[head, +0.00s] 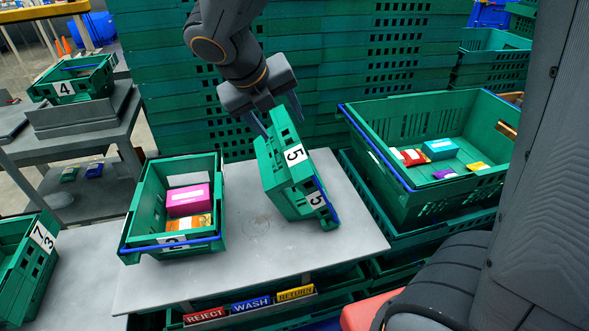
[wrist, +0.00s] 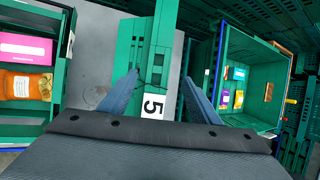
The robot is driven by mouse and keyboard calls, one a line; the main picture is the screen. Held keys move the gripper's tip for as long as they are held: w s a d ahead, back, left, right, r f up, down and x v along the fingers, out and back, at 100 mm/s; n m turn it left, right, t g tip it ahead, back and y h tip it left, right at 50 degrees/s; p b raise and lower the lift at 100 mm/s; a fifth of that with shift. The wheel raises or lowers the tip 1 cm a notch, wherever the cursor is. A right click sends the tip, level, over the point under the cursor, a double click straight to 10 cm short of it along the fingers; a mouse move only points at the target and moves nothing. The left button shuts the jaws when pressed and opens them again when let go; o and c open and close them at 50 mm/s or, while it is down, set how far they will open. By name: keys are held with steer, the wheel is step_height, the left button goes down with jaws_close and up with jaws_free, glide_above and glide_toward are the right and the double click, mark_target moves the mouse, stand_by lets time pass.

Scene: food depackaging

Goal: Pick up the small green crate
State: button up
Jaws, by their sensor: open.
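A small green crate (head: 272,170) marked 5, with a blue edge strip, stands tilted on the grey table, tipped up on one side. My gripper (head: 275,124) points down at its raised upper end. In the wrist view my gripper (wrist: 161,76) is open, with one finger on each side of the crate (wrist: 150,75) and its 5 label between them. Gaps show beside the crate there; whether either finger touches it I cannot tell. Another small green crate (head: 138,205), marked 2, sits upright to the left, holding a pink box (head: 188,198) and an orange packet (head: 188,223).
A large green crate (head: 400,200) with several packages stands close on the right. Stacked green crates (head: 180,90) form a wall behind. Crate 4 (head: 90,82) is on a left side table. The grey table (head: 250,265) is bare in front.

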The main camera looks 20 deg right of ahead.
mark_target(288, 137)
steer(key=x, duration=0.6)
steer(key=shift+s+a+b, duration=0.1)
steer(key=shift+a+b, duration=0.1)
steer(key=shift+b, duration=0.2)
steer(key=shift+c, duration=0.4)
jaws_close()
